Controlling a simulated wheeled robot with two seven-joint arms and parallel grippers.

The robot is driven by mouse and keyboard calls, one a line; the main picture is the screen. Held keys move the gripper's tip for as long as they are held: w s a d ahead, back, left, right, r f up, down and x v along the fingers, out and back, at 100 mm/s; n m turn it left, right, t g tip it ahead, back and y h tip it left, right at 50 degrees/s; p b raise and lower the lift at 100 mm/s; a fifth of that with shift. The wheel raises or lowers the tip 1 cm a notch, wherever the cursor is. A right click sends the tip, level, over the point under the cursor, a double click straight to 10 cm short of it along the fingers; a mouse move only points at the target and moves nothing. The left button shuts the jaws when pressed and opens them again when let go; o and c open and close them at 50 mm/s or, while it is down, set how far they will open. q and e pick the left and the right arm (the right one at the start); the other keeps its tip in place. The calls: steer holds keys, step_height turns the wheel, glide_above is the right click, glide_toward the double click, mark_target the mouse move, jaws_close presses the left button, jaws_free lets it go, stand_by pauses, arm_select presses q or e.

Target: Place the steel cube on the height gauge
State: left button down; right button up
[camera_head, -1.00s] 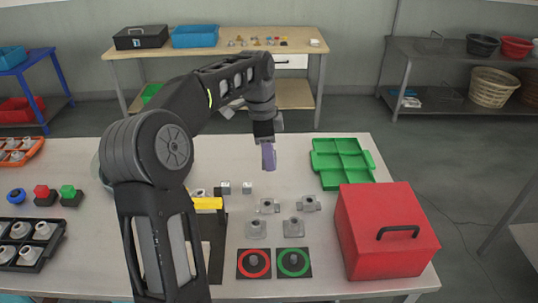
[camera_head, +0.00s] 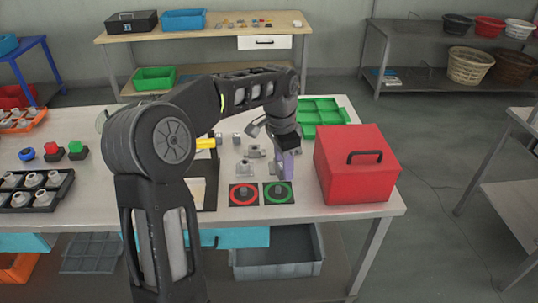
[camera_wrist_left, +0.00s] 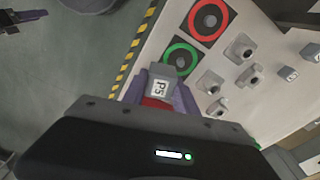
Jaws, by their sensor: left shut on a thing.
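My left gripper (camera_head: 287,168) is above the table, between the green-ringed pad and the red case, pointing down. In the left wrist view its purple fingers (camera_wrist_left: 162,88) are shut on a grey steel cube (camera_wrist_left: 160,86) with a white printed label. The cube is hidden in the head view. A dark stand with a yellow arm (camera_head: 206,143), possibly the height gauge, stands left of the gripper and is partly hidden by my arm. A purple-tipped gripper, apparently my right one (camera_wrist_left: 30,16), shows at the wrist view's top left corner; its opening is unclear.
The red case (camera_head: 355,165) stands close right of the gripper. Red-ringed (camera_head: 244,194) and green-ringed (camera_head: 278,192) pads lie near the front edge. Metal fittings (camera_head: 245,168), two small grey cubes (camera_head: 236,138) and a green tray (camera_head: 320,112) are farther back.

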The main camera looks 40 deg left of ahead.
arm_select(q)
steer(key=d+f+n+b, duration=0.6)
steer(key=d+f, duration=0.8)
steer(key=d, duration=0.2)
steer(key=shift+s+d+t+y, duration=0.15)
steer(key=shift+s+t+y, duration=0.1)
steer(key=shift+t+y, duration=0.05)
arm_select(e)
step_height(320, 180, down, 6)
steer(key=shift+c, duration=0.5)
